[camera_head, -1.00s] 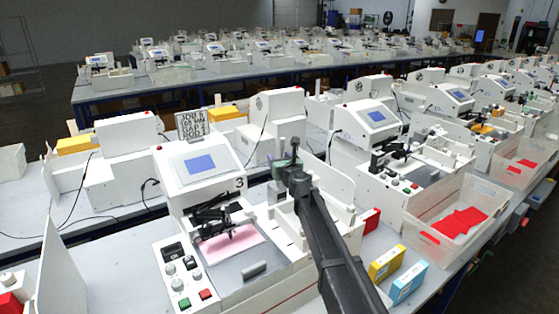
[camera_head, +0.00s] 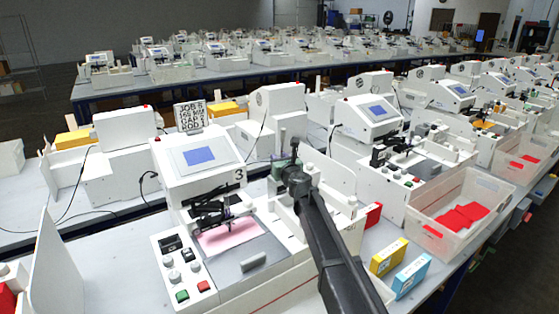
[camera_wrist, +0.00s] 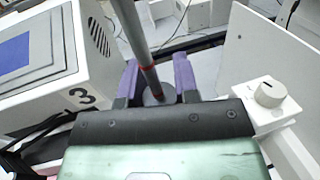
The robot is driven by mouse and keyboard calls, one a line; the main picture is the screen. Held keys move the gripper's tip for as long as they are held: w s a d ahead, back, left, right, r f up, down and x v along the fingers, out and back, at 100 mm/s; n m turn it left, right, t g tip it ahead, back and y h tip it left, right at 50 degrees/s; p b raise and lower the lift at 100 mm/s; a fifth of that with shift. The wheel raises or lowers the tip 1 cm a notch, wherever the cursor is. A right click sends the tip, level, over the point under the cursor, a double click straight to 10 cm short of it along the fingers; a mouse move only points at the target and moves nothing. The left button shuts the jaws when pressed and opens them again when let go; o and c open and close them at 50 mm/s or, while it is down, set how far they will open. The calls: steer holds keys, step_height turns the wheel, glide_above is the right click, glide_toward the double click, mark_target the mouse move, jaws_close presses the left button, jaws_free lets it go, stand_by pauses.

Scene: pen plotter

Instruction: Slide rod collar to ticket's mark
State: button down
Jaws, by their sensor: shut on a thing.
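A dark grey round piece (camera_wrist: 152,97), which looks like the collar, sits around the rod's near end, between the fingers. My gripper is shut on it; the palm hides part of it. In the head view my gripper (camera_head: 284,160) is beside the plotter numbered 3 (camera_head: 195,165), and my arm hides the rod and collar. The ticket (camera_head: 190,115) stands on top of the plotter, its small print reading roughly "JOB 6, 165 MM, GAP 2, ROD 1".
Pink paper (camera_head: 228,235) lies on the plotter bed. A white knob (camera_wrist: 270,94) is right of my gripper. Yellow (camera_head: 388,257) and blue (camera_head: 410,275) boxes and a clear bin with red pieces (camera_head: 445,215) stand to the right. A neighbouring plotter (camera_head: 370,115) is behind.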

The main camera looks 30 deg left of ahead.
steer(key=c, duration=0.9)
jaws_free()
steer(key=shift+o, duration=0.2)
steer(key=v, duration=1)
steer(key=shift+s+d, duration=0.25)
steer(key=shift+s, duration=0.05)
